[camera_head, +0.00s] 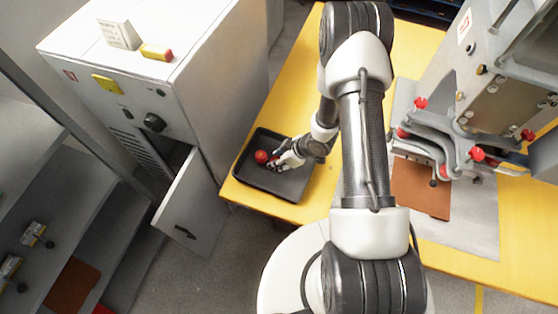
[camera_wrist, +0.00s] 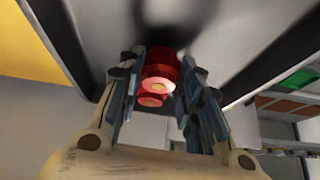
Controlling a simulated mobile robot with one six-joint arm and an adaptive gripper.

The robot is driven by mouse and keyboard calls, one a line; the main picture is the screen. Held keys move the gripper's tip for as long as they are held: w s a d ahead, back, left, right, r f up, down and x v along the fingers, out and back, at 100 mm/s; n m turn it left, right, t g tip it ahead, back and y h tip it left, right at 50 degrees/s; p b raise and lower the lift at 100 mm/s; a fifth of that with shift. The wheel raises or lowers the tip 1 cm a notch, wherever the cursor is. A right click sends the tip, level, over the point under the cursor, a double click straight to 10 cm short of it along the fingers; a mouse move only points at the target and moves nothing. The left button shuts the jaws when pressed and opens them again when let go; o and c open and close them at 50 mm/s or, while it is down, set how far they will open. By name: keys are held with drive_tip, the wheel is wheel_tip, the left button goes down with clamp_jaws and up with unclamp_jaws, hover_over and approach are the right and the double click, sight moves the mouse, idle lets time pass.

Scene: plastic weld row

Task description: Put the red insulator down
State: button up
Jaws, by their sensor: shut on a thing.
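The red insulator (camera_head: 261,156) shows as a rounded red shape at my fingertips, over the black tray (camera_head: 262,179) in the head view. My gripper (camera_head: 275,158) reaches into the tray area from the right. In the wrist view the red insulator (camera_wrist: 160,70) sits between the two fingers (camera_wrist: 160,92), with a second red rounded part just below it. I cannot tell whether these are one piece or two. My gripper is shut on the insulator. Whether its underside touches the tray floor is hidden.
The tray lies on the left end of the yellow table (camera_head: 292,88). A grey cabinet (camera_head: 185,85) with an open door (camera_head: 190,205) stands to the left. A machine with red knobs (camera_head: 465,110) stands at the right, by a brown sheet (camera_head: 420,190). The tray's front part is bare.

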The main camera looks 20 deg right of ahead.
drive_tip(key=shift+f, duration=0.1)
drive_tip(key=o, duration=0.6)
drive_tip(key=shift+f, duration=0.1)
drive_tip(key=o, duration=0.5)
drive_tip(key=shift+c, duration=0.2)
